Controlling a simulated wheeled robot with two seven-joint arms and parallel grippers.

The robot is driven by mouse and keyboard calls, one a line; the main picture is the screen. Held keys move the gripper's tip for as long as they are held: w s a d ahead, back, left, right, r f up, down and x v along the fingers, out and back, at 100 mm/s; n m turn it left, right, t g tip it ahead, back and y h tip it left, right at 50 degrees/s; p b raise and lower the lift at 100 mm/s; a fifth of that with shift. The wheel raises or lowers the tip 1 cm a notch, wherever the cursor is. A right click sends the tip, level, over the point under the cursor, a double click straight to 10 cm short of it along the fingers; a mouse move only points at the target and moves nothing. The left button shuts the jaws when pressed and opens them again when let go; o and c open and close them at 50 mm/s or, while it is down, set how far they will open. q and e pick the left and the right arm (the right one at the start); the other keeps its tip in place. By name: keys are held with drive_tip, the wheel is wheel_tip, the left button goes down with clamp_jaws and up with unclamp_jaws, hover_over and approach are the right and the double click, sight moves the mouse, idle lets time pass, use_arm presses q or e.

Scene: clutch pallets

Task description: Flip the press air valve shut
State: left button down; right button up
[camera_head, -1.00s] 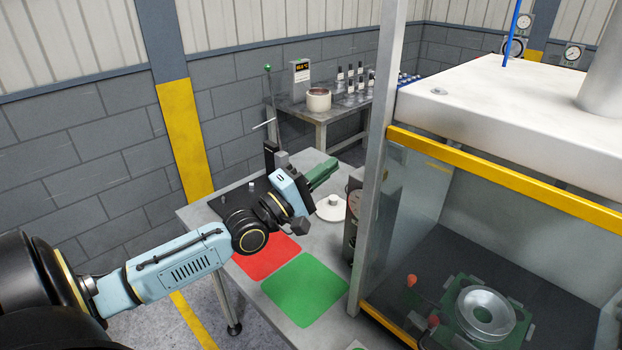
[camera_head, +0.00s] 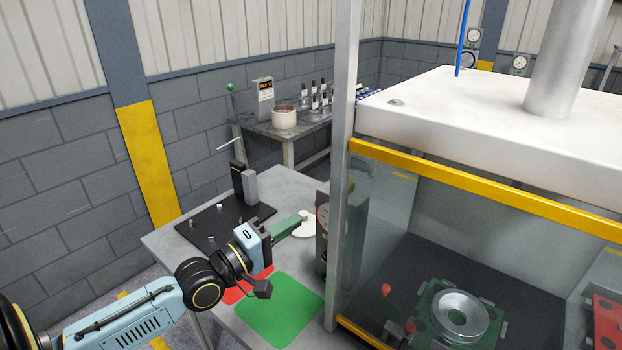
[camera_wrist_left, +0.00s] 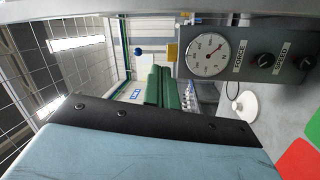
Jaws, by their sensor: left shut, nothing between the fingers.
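My left gripper (camera_head: 303,217) reaches in from the left over the table, its green fingers closed together with nothing between them. In the head view the fingertips lie close to the grey control box (camera_head: 325,240) beside the press frame; I cannot tell if they touch. The closed fingers also show in the left wrist view (camera_wrist_left: 163,88), with the box's dial gauge (camera_wrist_left: 208,55) and knobs marked FORCE and SPEED to their right. I cannot clearly pick out the air valve in either view. A blue air line (camera_head: 462,38) stands above the press. My right gripper is not in view.
The press's grey post (camera_head: 345,150) and yellow rail (camera_head: 480,185) stand right of the gripper. Red and green mats (camera_head: 280,308) and a black plate with an upright block (camera_head: 248,187) lie on the table. A back bench holds a pot (camera_head: 284,118).

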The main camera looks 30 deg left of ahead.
use_arm(q)
drive_tip(key=s+d+f+m+g+y, duration=0.1)
drive_tip(key=s+d+f+m+g, duration=0.3)
drive_tip(key=f, duration=0.5)
drive_tip(key=s+d+f+m+g+y+b, duration=0.1)
drive_tip(key=s+d+f+m+g+y, duration=0.15)
drive_tip(key=s+f+m+g, duration=0.4)
drive_tip(key=s+d+f+m+g+y, duration=0.15)
drive_tip(key=s+d+f, duration=0.35)
drive_tip(key=f, duration=0.7)
drive_tip(key=s+a+f+g+b, duration=0.2)
drive_tip(key=s+f+b, duration=0.15)
drive_tip(key=f, duration=0.95)
drive_tip(key=s+a+f+g+b, duration=0.15)
drive_tip(key=s+f, duration=0.35)
drive_tip(key=f, duration=0.8)
drive_tip(key=s+f+m+g+b, duration=0.2)
drive_tip(key=s+f+b, duration=0.2)
drive_tip(key=s+f, duration=1)
drive_tip(key=s, duration=0.3)
drive_tip(key=shift+f+y, duration=0.3)
drive_tip(key=shift+f, duration=0.05)
drive_tip(key=shift+w, duration=0.1)
